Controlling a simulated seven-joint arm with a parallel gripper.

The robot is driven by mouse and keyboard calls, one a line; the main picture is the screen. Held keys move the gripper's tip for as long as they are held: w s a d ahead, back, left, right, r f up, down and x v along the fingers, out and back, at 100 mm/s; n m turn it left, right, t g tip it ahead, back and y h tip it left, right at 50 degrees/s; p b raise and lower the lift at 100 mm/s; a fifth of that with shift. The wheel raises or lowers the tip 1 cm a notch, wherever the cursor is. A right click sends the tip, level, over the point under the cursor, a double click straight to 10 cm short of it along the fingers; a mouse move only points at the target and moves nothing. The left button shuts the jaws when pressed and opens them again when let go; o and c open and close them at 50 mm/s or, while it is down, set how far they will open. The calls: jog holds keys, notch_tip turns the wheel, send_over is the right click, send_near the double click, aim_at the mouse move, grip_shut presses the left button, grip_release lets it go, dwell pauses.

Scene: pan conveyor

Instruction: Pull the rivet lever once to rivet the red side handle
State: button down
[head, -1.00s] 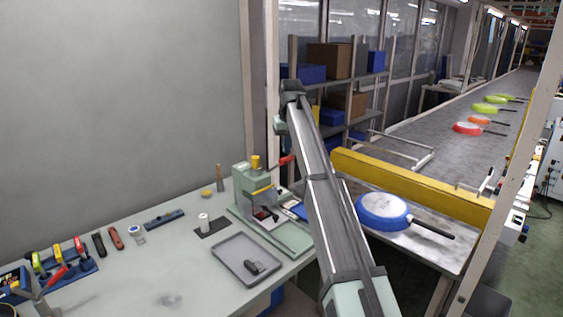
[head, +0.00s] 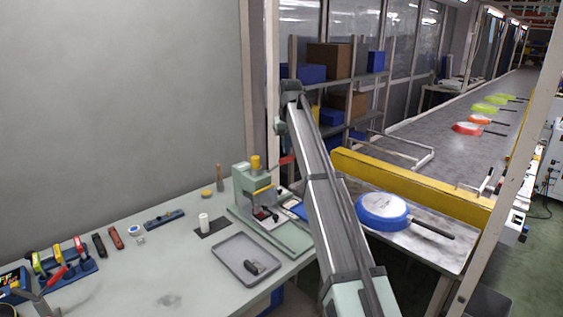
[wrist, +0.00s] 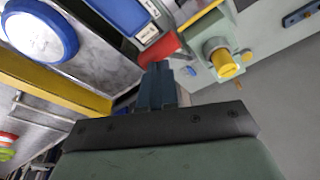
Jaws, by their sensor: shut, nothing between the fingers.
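The pale green riveting press (head: 243,190) stands at the right end of the bench, with a yellow cap (head: 255,163) on top. A red grip (wrist: 158,50), which looks like the rivet lever's end, sticks out beside the press in the wrist view. It shows in part in the head view (head: 287,160), left of my arm. My gripper (wrist: 158,70) is shut and empty, its fingertips right at the red grip; I cannot tell if they touch. My fingers are not clear in the head view. A small red part (head: 258,214) lies low in the press, partly hidden.
A blue pan (head: 382,211) lies upside down on the side table, right of my arm. A yellow rail (head: 410,187) runs behind it. A grey tray (head: 232,250) with a dark part sits in front of the press. Blue bins stand on the rear shelves.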

aim_at(287, 158)
jog(key=shift+f, duration=0.1)
jog(key=shift+s+d+f, duration=0.15)
jog(key=shift+f, duration=0.75)
jog(key=shift+s+d+f, duration=0.1)
jog(key=shift+s+f, duration=0.05)
jog(key=shift+f, duration=1.2)
jog(key=shift+w+a+f, duration=0.1)
jog(key=shift+a+f, duration=0.05)
jog(key=shift+f, duration=0.25)
jog(key=shift+d+f, duration=0.25)
jog(key=shift+f, duration=0.05)
jog(key=shift+s+d, duration=0.1)
jog(key=shift+s, duration=0.15)
